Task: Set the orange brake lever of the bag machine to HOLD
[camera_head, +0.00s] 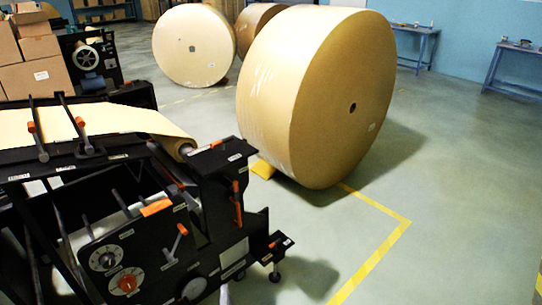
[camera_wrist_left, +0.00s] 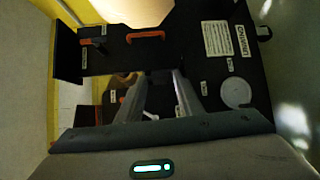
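The black bag machine (camera_head: 130,215) stands at the left of the head view, with kraft web on top. It bears several orange parts: a grey lever with an orange tip (camera_head: 176,243) on the front panel, an upright orange handle (camera_head: 238,203) on the end post, and an orange knob (camera_head: 127,283). I cannot tell which is the brake lever; the labels are too small to read. In the left wrist view my left gripper (camera_wrist_left: 160,88) has its two grey fingers apart, pointing at black machine parts. An orange handle (camera_wrist_left: 146,36) shows beyond them. My right gripper is not seen.
A large kraft roll (camera_head: 310,95) stands behind the machine, with another roll (camera_head: 193,46) farther back. Cartons (camera_head: 25,55) are stacked at the left. Blue tables (camera_head: 415,40) stand along the far wall. The floor at the right is clear, with yellow tape (camera_head: 385,245).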

